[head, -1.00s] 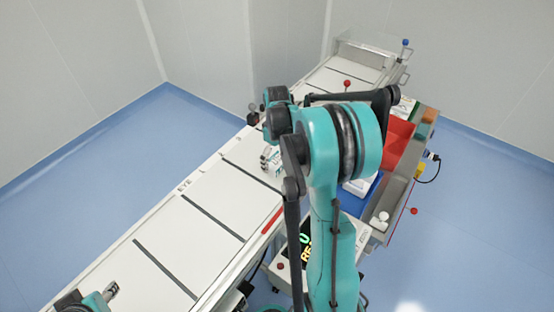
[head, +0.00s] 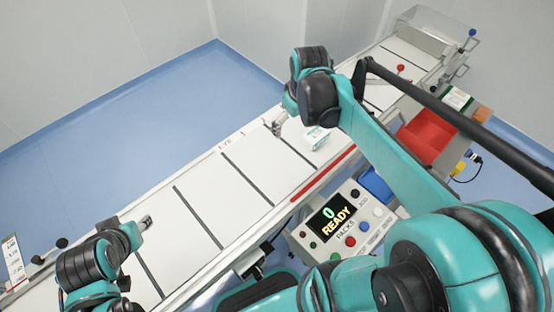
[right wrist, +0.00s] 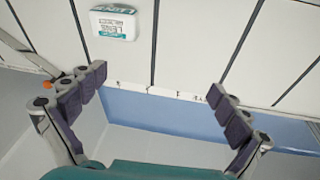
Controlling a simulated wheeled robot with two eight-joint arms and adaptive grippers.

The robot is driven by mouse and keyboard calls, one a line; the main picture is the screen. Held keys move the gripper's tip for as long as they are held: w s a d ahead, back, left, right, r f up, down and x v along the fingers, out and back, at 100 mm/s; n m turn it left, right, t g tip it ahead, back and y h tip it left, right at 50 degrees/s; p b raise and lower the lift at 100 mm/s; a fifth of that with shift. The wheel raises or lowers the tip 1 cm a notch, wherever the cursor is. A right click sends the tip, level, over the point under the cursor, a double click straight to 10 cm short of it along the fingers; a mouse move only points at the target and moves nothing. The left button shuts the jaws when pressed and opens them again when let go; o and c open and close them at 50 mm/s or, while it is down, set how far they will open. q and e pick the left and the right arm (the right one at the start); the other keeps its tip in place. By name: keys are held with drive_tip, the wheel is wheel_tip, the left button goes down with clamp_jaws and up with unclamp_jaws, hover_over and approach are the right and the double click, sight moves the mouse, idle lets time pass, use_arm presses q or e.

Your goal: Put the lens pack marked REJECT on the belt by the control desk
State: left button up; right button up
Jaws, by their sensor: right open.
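A small white and teal lens pack (head: 317,137) lies on the white belt (head: 205,185), beyond the control desk (head: 345,225). It also shows in the right wrist view (right wrist: 115,22); "LENS" seems to be printed on it, and I cannot read a REJECT mark. My right gripper (head: 276,128) is over the belt just left of the pack. In the right wrist view (right wrist: 160,92) its fingers are wide apart with nothing between them, and the pack is outside them. My left gripper (head: 146,222) is over the near-left part of the belt, too small to judge.
The desk screen reads "0 READY PACKS". A red bin (head: 428,133) and a blue tray (head: 376,184) stand right of the belt, partly behind my right arm. A clear-covered housing (head: 435,32) stands at the belt's far end. Dark bars cross the belt.

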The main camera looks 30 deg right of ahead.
drive_tip(key=s+a+f+m+t, duration=0.2)
drive_tip(key=s+a+t, duration=0.2)
drive_tip(key=s+a, duration=0.5)
drive_tip(key=a, duration=0.2)
drive_tip(key=shift+s+a+y, duration=0.15)
drive_tip(key=shift+a+y, duration=0.15)
drive_tip(key=shift+y, duration=0.1)
drive_tip(key=shift+f, duration=0.1)
